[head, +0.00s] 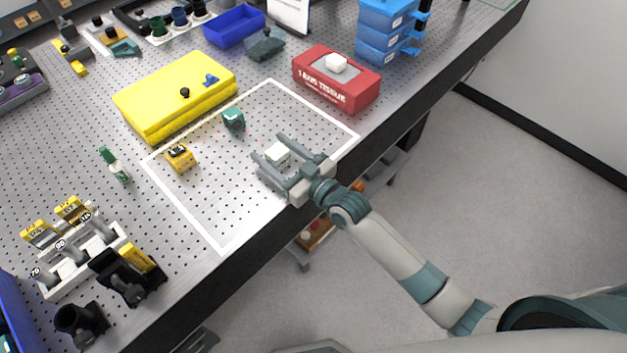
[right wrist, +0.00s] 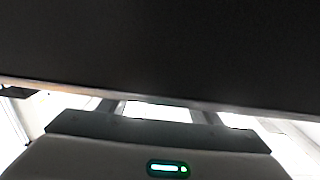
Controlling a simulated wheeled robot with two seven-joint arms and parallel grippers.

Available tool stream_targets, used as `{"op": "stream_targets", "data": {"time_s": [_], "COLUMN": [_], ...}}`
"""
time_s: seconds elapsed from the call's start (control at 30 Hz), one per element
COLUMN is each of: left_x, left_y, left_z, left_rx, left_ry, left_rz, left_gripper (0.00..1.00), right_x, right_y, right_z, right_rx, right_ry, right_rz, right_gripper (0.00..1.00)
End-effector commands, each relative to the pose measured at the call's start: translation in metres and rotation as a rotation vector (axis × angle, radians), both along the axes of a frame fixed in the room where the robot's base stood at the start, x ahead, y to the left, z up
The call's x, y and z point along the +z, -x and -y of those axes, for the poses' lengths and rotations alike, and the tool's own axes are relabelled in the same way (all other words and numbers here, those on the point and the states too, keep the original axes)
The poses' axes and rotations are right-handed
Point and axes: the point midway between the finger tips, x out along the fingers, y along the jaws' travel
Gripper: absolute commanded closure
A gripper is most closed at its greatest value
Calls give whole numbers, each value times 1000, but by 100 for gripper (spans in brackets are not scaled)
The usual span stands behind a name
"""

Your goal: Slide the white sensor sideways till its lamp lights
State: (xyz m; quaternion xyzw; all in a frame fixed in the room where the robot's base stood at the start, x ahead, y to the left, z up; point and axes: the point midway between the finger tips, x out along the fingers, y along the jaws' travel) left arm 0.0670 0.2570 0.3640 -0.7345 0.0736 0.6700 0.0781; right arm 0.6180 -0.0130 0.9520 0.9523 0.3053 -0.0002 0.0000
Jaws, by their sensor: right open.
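The white sensor (head: 277,154) is a small pale block on the perforated metal table, inside a white outlined area. My right gripper (head: 270,150) reaches in from the table's front edge, with one finger on each side of the sensor. It is open, and I cannot tell whether either finger touches the block. No lit lamp can be made out on the sensor. The right wrist view is mostly dark, with the gripper's own body and a green light low down; the sensor cannot be told for sure there. My left gripper is not in view.
A yellow-orange block (head: 180,158) and a teal block (head: 233,119) stand left of the sensor in the outlined area. A yellow case (head: 177,95) and a red tissue box (head: 337,82) lie behind. The outlined area's front left is clear.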

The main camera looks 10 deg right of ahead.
Motion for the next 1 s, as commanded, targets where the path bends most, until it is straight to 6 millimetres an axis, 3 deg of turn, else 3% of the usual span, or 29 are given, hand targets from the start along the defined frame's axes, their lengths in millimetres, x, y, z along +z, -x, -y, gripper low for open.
{"op": "stream_targets", "data": {"time_s": [0.6,1.0], "left_x": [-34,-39], "left_y": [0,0], "left_z": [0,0], "left_rx": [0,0], "left_ry": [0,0], "left_rz": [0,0], "left_gripper": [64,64], "right_x": [-3,0], "right_y": [98,118], "right_z": [70,85], "right_rx": [1,0], "right_ry": [3,0], "right_rz": [0,1], "right_gripper": [42,42]}}
